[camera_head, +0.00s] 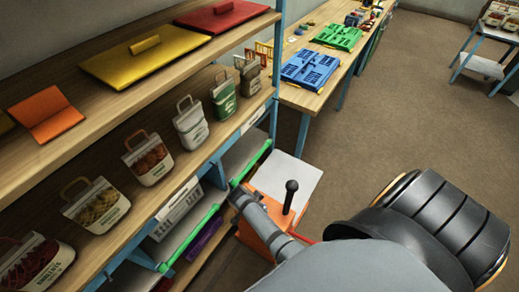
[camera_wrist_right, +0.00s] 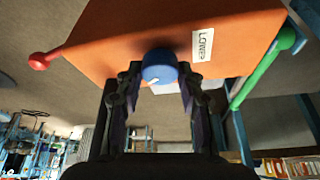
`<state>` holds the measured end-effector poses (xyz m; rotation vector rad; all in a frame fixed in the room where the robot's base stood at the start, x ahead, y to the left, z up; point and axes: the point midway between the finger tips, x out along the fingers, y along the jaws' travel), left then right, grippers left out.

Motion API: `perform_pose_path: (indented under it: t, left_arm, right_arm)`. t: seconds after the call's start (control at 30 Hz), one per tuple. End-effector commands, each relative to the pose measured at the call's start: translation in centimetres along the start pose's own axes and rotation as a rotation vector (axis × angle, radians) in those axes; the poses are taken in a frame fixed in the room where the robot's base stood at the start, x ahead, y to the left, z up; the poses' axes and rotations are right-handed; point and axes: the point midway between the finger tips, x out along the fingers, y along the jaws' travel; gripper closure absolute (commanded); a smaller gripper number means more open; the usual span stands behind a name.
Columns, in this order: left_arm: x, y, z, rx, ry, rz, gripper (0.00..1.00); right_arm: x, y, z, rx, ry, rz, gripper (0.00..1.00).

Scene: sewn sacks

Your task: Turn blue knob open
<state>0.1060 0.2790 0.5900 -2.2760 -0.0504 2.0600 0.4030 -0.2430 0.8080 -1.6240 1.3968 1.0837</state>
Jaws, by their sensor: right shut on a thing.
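The blue knob (camera_wrist_right: 159,67) sits on the face of an orange box in the right wrist view, with a small white mark near its lower edge. My right gripper (camera_wrist_right: 158,75) has one finger on each side of the knob and is shut on it. The orange box (camera_wrist_right: 115,30) carries a white label reading LOWER (camera_wrist_right: 202,44) beside the knob. In the head view the orange box (camera_head: 262,200) stands by the lower shelves, partly behind my arm; the knob is hidden there. My left gripper is in neither view.
A black-knobbed lever (camera_head: 289,196) stands up by the box, near a pale plate (camera_head: 290,178). A red ball handle (camera_wrist_right: 40,60) juts from the box. Green rails (camera_head: 195,240) edge the lower shelf. Shelves with sacks (camera_head: 149,157) fill the left; open floor (camera_head: 420,110) lies right.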

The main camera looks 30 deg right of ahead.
Motion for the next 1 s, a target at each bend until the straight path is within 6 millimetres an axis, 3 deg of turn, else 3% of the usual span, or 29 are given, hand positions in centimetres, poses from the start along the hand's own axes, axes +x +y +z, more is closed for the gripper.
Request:
perform_pose_path:
  t: [0.5, 1.0]
  left_arm:
    - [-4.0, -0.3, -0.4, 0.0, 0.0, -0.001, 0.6]
    - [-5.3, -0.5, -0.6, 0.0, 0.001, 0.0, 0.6]
  right_arm:
    - [-0.1, 0.5, -0.4, -0.447, 0.003, -0.179, 0.94]
    - [0.1, 0.6, -0.3, -0.73, 0.002, -0.298, 0.94]
